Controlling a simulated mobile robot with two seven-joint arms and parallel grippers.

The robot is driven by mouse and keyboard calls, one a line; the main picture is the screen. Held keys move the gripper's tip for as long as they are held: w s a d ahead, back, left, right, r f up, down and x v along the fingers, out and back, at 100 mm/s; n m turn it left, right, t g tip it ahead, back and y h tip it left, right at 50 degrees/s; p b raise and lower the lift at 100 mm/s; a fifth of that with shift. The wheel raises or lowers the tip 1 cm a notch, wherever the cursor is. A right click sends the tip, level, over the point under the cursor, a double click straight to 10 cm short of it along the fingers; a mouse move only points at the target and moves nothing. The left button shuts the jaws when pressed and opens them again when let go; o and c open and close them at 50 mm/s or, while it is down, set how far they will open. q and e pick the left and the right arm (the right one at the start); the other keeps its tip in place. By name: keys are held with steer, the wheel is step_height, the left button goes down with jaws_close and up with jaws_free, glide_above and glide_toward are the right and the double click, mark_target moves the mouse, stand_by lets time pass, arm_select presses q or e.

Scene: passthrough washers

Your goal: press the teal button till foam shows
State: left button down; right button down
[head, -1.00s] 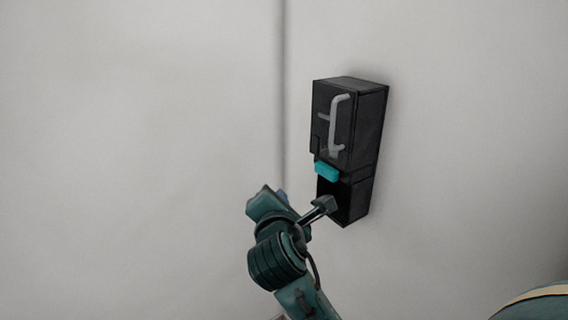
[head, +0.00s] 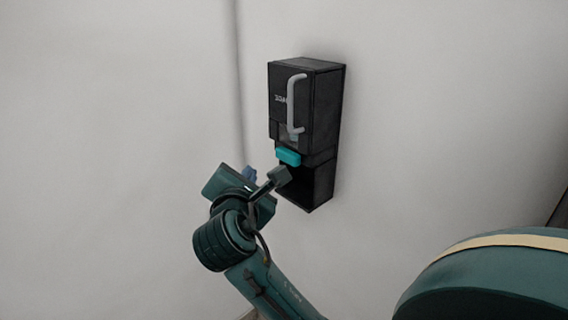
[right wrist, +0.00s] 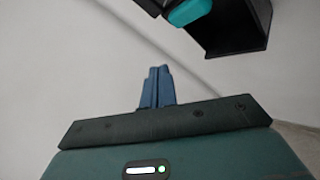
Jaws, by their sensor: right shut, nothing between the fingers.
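A black soap dispenser (head: 318,105) is fixed to the pale wall, with a teal button (head: 288,157) low on its front. In the right wrist view the teal button (right wrist: 188,11) and the dispenser's dark lower part (right wrist: 235,30) are cut off by the top edge. My right gripper (head: 250,173) is to the left of the button and slightly lower, apart from it. Its blue fingers (right wrist: 158,72) are together and empty in the right wrist view. No foam shows below the button. My left gripper is not in view.
A grey handle (head: 296,104) stands out from the dispenser's front above the button. The wall (head: 110,110) to the left is bare, with a vertical seam. A dark thing shows at the right edge of the head view.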

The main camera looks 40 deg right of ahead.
mark_target(277, 155)
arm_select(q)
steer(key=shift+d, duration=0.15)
arm_select(e)
steer(key=d, duration=0.6)
steer(key=shift+w, duration=0.25)
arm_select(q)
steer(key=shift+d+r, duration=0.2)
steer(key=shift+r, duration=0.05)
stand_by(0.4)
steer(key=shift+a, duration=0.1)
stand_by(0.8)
arm_select(e)
steer(key=shift+d+p, duration=0.4)
steer(key=shift+p, duration=0.2)
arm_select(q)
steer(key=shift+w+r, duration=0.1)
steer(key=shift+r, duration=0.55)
